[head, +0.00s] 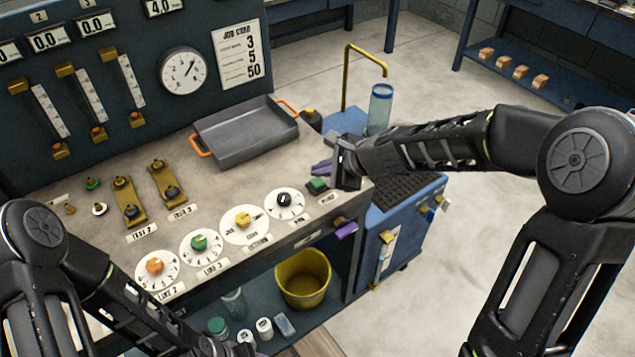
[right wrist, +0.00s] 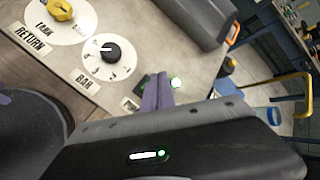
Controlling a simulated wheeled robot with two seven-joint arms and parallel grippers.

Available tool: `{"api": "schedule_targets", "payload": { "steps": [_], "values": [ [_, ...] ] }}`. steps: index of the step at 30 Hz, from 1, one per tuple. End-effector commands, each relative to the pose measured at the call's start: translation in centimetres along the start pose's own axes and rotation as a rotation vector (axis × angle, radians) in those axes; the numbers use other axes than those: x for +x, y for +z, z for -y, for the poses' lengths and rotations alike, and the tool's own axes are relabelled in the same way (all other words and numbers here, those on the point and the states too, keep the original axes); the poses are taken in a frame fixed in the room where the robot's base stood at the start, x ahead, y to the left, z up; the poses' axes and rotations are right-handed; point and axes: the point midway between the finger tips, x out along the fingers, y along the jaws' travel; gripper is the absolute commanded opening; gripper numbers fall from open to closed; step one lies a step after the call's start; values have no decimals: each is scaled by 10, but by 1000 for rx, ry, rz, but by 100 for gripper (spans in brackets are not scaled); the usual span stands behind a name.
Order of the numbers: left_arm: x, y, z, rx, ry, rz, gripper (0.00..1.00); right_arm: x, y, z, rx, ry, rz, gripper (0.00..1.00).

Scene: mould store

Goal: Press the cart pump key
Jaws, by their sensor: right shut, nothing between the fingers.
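The green pump key (head: 317,185) sits near the right end of the bench top, with a small label beside it. My right gripper (head: 322,168) is shut and empty, its purple fingertips just behind the key in the head view. In the right wrist view the shut purple fingers (right wrist: 158,93) lie across the key's place and hide part of it. I cannot tell whether the fingertips touch the key. My left gripper (head: 238,349) is low at the bottom edge, and its fingers are not clear.
A grey tray (head: 245,137) with orange handles stands on the bench behind the row of dials. A black-knobbed dial (head: 285,201) is left of the key. A blue cart (head: 410,220) with a yellow pipe (head: 347,80) and clear cylinder (head: 379,108) stands right of the bench.

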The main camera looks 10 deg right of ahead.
Motion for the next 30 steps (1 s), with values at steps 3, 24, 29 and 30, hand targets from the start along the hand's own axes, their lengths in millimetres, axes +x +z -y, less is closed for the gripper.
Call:
{"api": "schedule_targets", "payload": {
  "steps": [3,24,29,30],
  "values": [
    [6,0,2,0,0,0,51,4,-3,-3,0,0,0,0],
    [10,0,4,0,0,0,51,7,-5,-5,0,0,0,0],
    [12,0,4,0,0,0,51,8,-6,-6,0,0,0,0],
    [12,0,5,0,0,0,51,9,-6,-7,0,0,0,0]
  ]
}}
